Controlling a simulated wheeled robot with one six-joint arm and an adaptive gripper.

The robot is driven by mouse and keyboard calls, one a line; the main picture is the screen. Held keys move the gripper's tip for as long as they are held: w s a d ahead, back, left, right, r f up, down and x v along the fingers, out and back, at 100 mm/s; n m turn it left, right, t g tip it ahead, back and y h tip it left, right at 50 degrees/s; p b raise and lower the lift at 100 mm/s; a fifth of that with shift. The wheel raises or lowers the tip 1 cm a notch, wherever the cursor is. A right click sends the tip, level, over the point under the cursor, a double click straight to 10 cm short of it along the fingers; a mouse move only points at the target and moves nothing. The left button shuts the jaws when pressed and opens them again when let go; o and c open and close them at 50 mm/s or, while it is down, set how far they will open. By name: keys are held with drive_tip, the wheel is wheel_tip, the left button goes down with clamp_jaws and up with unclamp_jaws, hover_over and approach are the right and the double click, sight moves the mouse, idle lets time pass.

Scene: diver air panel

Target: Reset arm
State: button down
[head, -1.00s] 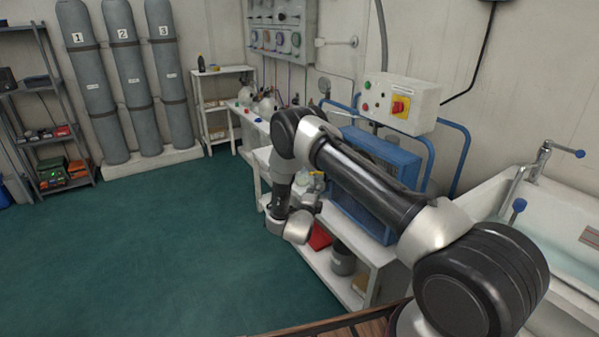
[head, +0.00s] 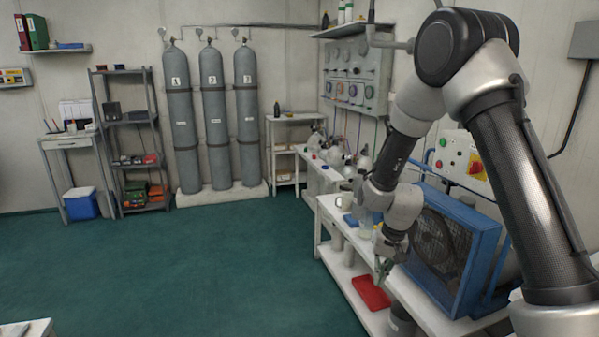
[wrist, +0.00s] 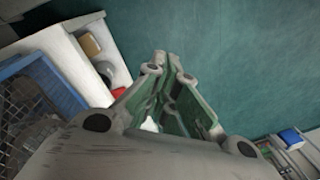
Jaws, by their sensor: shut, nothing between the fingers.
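My gripper (head: 384,270) points down at the end of my raised arm, in front of the long white bench on the right of the head view. In the wrist view the fingers of my gripper (wrist: 168,68) come together at their tips, with nothing between them. The dark green floor (wrist: 225,70) lies beyond the tips. In the head view the gripper is small and partly overlaps the bench's lower part.
A blue-framed compressor (head: 455,250) stands on the white bench, close beside my arm. A red object (head: 370,292) lies on the lower shelf. A gauge panel (head: 352,80) hangs on the wall. Numbered grey cylinders (head: 212,125) stand at the back. The green floor (head: 190,270) on the left is clear.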

drive_tip(key=s+d+r+n+t, duration=0.1)
drive_tip(key=s+d+r, duration=0.3)
drive_tip(key=s+r, duration=0.4)
drive_tip(key=s+d+r+n+t, duration=0.1)
drive_tip(key=s+d+r, duration=0.4)
drive_tip(key=s+r, duration=0.4)
drive_tip(key=s+d+r+n+t+h, duration=0.1)
drive_tip(key=s+d+r, duration=0.3)
drive_tip(key=s+r, duration=0.4)
wheel_tip(320, 180, up, 5)
drive_tip(key=shift+s+d+r+t, duration=0.1)
drive_tip(key=shift+s+d+t, duration=0.3)
drive_tip(key=c, duration=2.2)
unclamp_jaws()
